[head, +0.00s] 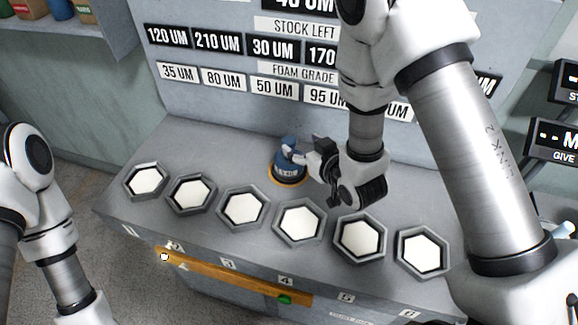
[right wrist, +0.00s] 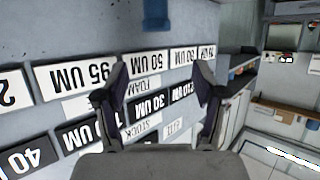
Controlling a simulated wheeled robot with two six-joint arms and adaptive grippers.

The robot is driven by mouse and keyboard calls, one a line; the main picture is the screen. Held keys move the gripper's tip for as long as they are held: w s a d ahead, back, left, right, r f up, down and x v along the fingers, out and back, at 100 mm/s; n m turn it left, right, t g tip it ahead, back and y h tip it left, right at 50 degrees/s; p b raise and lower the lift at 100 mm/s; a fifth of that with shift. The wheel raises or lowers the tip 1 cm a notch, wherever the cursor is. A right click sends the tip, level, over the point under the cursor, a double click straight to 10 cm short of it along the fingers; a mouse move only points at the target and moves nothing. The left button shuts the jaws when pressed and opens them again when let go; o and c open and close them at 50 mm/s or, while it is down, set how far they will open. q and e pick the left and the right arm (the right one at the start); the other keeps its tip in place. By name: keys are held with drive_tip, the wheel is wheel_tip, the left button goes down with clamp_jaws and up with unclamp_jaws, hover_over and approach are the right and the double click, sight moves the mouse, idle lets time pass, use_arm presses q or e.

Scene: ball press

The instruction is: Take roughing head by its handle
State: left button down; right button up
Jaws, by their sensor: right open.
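The blue roughing head (head: 290,163), with an orange ring at its base, stands upright on the grey bench behind the row of hexagonal pads. My right gripper (head: 322,172) is open just to the right of it, with nothing seen between its fingers. In the right wrist view the open fingers (right wrist: 160,92) frame the sign board, and a blue piece (right wrist: 155,14), probably part of the tool, shows at the top edge. My left arm shows at the left, its gripper out of frame.
Several white hexagonal pads in grey frames, such as this one (head: 300,221), line the bench (head: 120,208) front. A yellow rail (head: 230,277) runs along its front face. A sign board (head: 215,62) stands behind. The bench left of the tool is clear.

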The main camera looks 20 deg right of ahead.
sight(289, 140)
drive_tip(key=p+x, duration=0.1)
drive_tip(key=x, duration=0.2)
drive_tip(key=f+p+x, duration=0.1)
drive_tip(key=x, duration=0.2)
drive_tip(key=shift+d+f, duration=0.15)
drive_tip(key=shift+f, duration=0.05)
drive_tip(key=x, duration=0.1)
drive_tip(key=p+x, duration=0.1)
drive_tip(key=shift+w+f, duration=0.2)
drive_tip(key=shift+f, duration=0.1)
drive_tip(key=shift+w+f, duration=0.2)
drive_tip(key=shift+s+r, duration=0.1)
drive_tip(key=shift+s, duration=0.1)
drive_tip(key=c, duration=0.9)
clamp_jaws()
use_arm(q)
drive_tip(key=shift+w+d+r, duration=0.15)
drive_tip(key=shift+w+r, duration=0.2)
drive_tip(key=shift+r, duration=0.45)
use_arm(e)
drive_tip(key=shift+w+r, duration=0.1)
